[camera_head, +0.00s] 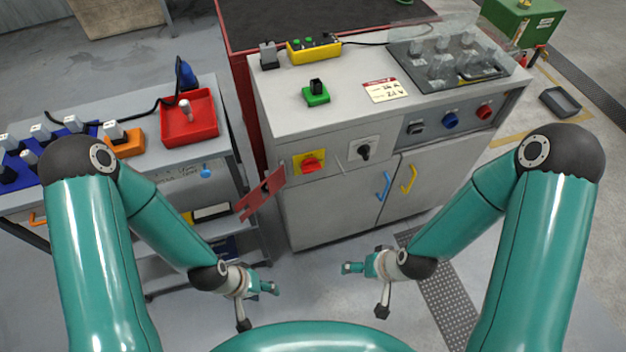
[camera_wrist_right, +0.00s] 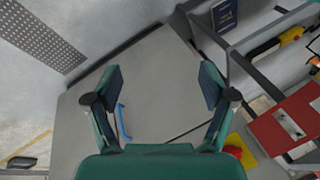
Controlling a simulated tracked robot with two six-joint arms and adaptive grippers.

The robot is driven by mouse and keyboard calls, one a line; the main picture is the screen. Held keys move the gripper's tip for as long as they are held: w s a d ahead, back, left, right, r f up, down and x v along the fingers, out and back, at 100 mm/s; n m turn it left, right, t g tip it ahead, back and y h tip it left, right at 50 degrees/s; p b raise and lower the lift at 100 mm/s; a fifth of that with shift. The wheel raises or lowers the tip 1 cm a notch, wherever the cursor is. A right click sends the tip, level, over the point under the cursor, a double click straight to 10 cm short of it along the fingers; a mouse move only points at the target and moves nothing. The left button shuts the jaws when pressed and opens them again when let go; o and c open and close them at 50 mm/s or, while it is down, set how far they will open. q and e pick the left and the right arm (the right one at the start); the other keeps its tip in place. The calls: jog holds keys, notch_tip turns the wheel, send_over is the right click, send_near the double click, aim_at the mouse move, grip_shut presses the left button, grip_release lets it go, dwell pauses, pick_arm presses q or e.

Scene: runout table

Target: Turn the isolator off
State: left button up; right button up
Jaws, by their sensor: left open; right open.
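The isolator is a red rotary handle on a yellow plate (camera_head: 310,163), on the upper left front of the grey cabinet (camera_head: 330,215). Its handle lies roughly horizontal. In the right wrist view its red handle and yellow plate (camera_wrist_right: 238,150) show at the lower right, partly covered by my gripper. My left gripper (camera_head: 258,306) is open and empty, below and left of the isolator, in front of the cabinet. My right gripper (camera_head: 366,290) is open and empty, lower and right of the isolator. Its spread fingers (camera_wrist_right: 160,85) show in the right wrist view.
A red plate (camera_head: 262,192) juts out at the cabinet's left corner, close to the isolator. A black rotary switch (camera_head: 364,151) sits right of it. Blue (camera_head: 384,186) and yellow (camera_head: 409,179) door handles are below. A cart with a red tray (camera_head: 190,130) stands left.

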aim_at(311, 167)
jog(key=w+a+f+n+t+b, duration=0.2)
jog(key=w+f+t+b, duration=0.15)
jog(key=w+b, duration=0.55)
jog(key=w+a+r+n+t+b, duration=0.1)
jog(key=w+a+r+t+b, duration=0.25)
jog(key=b, duration=0.85)
jog(key=s+a+r+n+t+y+b, duration=0.15)
jog(key=s+r+t+b, duration=0.4)
jog(key=b, duration=1.25)
jog(key=w+a+p, duration=0.1)
jog(key=w+p, duration=0.1)
jog(key=w, duration=0.3)
jog(key=w+a+t+p, duration=0.1)
jog(key=w+a+p, duration=0.1)
jog(key=w, duration=0.4)
jog(key=w+a+r+t+p, duration=0.1)
jog(key=w+a+p, duration=0.1)
jog(key=w+p, duration=0.2)
jog(key=shift+w+r+t+y, duration=0.1)
jog(key=shift+w+t+y, duration=0.15)
jog(key=shift+w, duration=0.9)
